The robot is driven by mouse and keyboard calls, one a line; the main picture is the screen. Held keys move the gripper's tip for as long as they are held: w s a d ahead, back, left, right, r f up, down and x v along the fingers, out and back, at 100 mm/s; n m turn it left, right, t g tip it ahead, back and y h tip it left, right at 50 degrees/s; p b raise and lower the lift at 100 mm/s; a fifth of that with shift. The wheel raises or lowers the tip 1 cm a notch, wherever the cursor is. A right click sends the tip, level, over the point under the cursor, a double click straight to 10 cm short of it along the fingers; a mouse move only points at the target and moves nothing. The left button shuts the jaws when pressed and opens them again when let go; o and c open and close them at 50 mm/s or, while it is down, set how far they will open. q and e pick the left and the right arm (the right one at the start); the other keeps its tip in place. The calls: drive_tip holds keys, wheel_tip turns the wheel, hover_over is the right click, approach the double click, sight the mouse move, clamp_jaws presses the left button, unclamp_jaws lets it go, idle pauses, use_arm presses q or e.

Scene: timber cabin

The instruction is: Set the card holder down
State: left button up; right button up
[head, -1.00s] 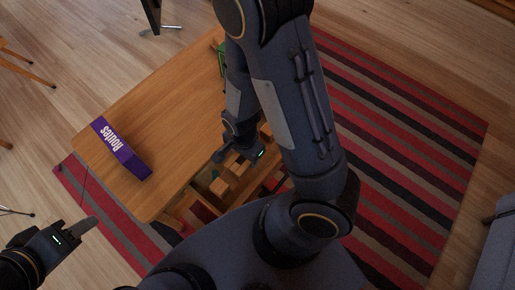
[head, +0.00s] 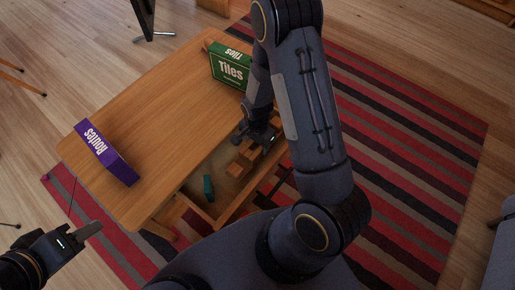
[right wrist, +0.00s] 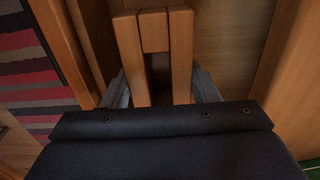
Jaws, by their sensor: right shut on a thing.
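The card holder (head: 242,160) is a wooden piece with pale blocky bars, over or in the open table drawer (head: 222,208). In the right wrist view the card holder (right wrist: 154,35) shows two long bars joined by a short crosspiece. My right gripper (head: 264,137) is shut on it, with its fingers (right wrist: 160,88) against the outer sides of the bars. I cannot tell whether the holder touches the drawer floor. My left gripper (head: 88,231) is away to the left, in front of the table, holding nothing visible; its finger gap is not clear.
The wooden table (head: 165,110) carries a purple Routes box (head: 106,153) and a green Tiles box (head: 230,71). A small teal object (head: 208,188) lies in the drawer. The tabletop between the boxes is clear. A striped rug (head: 390,150) lies below.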

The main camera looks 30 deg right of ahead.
drive_tip(key=shift+w+d+f, duration=0.1)
drive_tip(key=shift+f, duration=0.15)
drive_tip(key=shift+w+d+f+b, duration=0.15)
drive_tip(key=shift+f+b, duration=0.4)
drive_tip(key=shift+f, duration=0.35)
drive_tip(key=shift+w+f+b, duration=0.1)
drive_tip(key=shift+f+b, duration=0.45)
drive_tip(key=shift+f, duration=0.3)
drive_tip(key=shift+f, duration=0.1)
drive_tip(key=shift+f, duration=0.15)
drive_tip(key=o, duration=1)
drive_tip(key=shift+o, duration=0.2)
